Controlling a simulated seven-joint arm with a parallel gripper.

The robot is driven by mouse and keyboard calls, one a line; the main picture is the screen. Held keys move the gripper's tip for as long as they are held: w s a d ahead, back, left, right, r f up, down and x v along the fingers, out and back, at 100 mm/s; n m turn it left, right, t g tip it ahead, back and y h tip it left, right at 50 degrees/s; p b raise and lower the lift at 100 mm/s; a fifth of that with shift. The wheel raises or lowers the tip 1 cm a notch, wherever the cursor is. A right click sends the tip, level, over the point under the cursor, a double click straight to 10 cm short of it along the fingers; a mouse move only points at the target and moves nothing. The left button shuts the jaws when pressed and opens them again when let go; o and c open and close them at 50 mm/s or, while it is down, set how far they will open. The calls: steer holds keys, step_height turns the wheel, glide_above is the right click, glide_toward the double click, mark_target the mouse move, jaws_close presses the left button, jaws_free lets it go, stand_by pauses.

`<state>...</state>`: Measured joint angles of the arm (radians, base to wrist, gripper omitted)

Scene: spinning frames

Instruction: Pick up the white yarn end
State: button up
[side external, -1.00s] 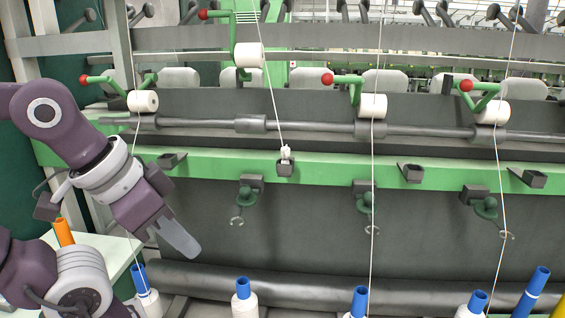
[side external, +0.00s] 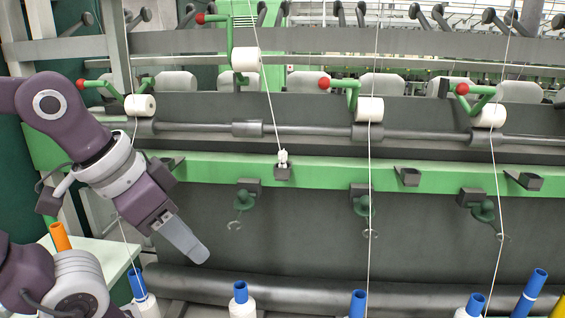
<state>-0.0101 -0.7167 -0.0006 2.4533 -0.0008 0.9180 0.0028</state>
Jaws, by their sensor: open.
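The white yarn end (side external: 283,157) is a small white bundle at a dark holder (side external: 283,174) on the green rail. Its strand runs up to the raised white roller (side external: 246,59). My gripper (side external: 190,245) is at the left, pointing down and right, lower than the yarn end and apart from it. Its grey fingers overlap in this view, so the gap between them is hidden. No yarn shows in it.
Taut yarns (side external: 369,200) run down the middle and right to bobbins with blue tubes (side external: 358,302) along the bottom. Dark green hooked guides (side external: 364,208) stick out below the green rail (side external: 330,175). The dark panel between my gripper and the yarn end holds one such guide.

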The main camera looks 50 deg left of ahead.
steer(key=w+a+r+n, duration=0.1)
steer(key=w+a+r, duration=0.1)
steer(key=w+r, duration=0.65)
steer(key=g, duration=0.1)
glide_toward(282, 152)
step_height(282, 152, down, 2)
steer(key=d, duration=0.1)
steer(key=shift+n+y, duration=0.3)
steer(key=shift+n, duration=0.1)
steer(key=x, duration=0.7)
steer(key=shift+w+a, duration=0.3)
steer(key=shift+w, duration=0.1)
steer(key=shift+f, duration=0.1)
jaws_close()
